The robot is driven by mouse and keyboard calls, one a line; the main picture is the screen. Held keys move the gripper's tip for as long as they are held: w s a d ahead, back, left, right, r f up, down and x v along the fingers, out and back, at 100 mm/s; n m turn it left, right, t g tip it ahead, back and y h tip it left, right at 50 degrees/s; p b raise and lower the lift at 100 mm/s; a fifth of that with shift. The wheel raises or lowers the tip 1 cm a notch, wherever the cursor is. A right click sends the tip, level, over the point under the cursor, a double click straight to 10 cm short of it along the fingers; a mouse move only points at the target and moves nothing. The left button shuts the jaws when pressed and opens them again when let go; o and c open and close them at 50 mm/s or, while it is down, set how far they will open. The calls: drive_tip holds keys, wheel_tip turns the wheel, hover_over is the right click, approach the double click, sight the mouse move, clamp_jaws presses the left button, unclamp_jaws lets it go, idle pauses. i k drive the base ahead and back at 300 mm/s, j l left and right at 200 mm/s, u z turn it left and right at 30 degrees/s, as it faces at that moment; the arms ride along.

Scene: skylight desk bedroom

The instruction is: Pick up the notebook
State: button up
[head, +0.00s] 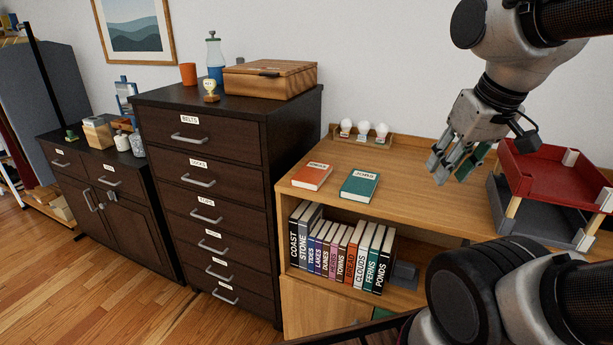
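A teal book (360,187) with a white label lies flat on the wooden cabinet top. A red book (312,176) with a white label lies to its left. Both look like possible notebooks; I cannot surely read their labels. My gripper (452,170) points down over the right part of the cabinet top, to the right of the teal book and apart from it. A dark green piece (474,162) shows beside and behind the fingers. I cannot tell what it is or whether the fingers hold it.
A red tray (548,178) above a grey tray (530,222) stands close right of my gripper. A rack with white bulbs (363,131) is at the back. Books (345,248) fill the shelf below. A tall dark drawer unit (208,190) rises at left.

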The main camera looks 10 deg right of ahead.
sight(313, 174)
drive_tip(key=i+j+z, duration=0.15)
drive_tip(key=j, duration=0.15)
drive_tip(key=i+j+z, duration=0.35)
drive_tip(key=j, duration=0.25)
drive_tip(key=i+j+z, duration=0.15)
drive_tip(key=j, duration=0.2)
drive_tip(key=k, duration=0.05)
